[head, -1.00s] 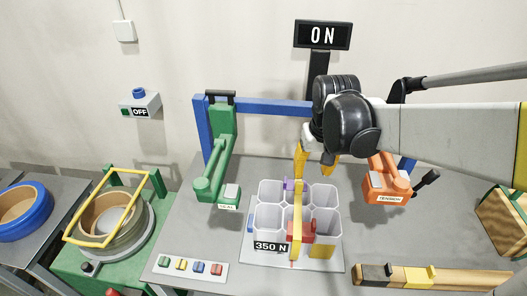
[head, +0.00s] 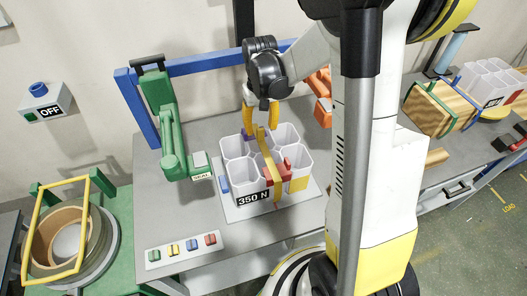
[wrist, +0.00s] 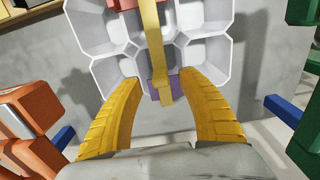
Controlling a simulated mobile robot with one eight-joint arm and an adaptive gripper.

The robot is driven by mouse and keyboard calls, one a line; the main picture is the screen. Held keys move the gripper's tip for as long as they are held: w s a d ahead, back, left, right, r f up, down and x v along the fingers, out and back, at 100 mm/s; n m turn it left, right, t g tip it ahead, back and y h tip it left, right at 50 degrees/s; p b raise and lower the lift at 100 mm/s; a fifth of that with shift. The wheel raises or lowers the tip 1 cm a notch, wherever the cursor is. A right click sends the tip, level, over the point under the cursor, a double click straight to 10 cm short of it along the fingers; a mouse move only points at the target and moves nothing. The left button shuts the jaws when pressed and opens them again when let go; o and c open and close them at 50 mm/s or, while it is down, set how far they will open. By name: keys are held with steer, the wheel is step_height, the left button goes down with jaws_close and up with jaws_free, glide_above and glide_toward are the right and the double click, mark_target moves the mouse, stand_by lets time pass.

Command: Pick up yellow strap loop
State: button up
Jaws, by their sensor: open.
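The yellow strap (head: 267,155) runs over the cluster of white cups (head: 237,147) on the grey table. It also shows in the wrist view (wrist: 152,40), ending near a purple piece (wrist: 165,88). My gripper (head: 261,120) is open and empty, pointing down at the strap's far end. In the wrist view its two yellow fingers (wrist: 160,78) stand on either side of the strap, apart from it. I cannot tell whether the strap is between the fingertips in depth or just below them. A red piece (head: 271,171) sits on the cups beside the strap.
A green sealing tool (head: 170,130) stands left of the cups, and an orange tool (head: 323,108) stands to the right. A blue bar (head: 205,63) runs behind. A yellow frame (head: 38,235) leans over a coil at lower left. Small coloured buttons (head: 182,246) sit at the front.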

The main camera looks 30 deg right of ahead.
mark_target(261, 141)
step_height(261, 141, down, 5)
steer(key=shift+s+r+b, duration=0.15)
steer(key=shift+r+b, duration=0.05)
steer(key=shift+b, duration=0.6)
steer(key=shift+r, duration=0.1)
jaws_close()
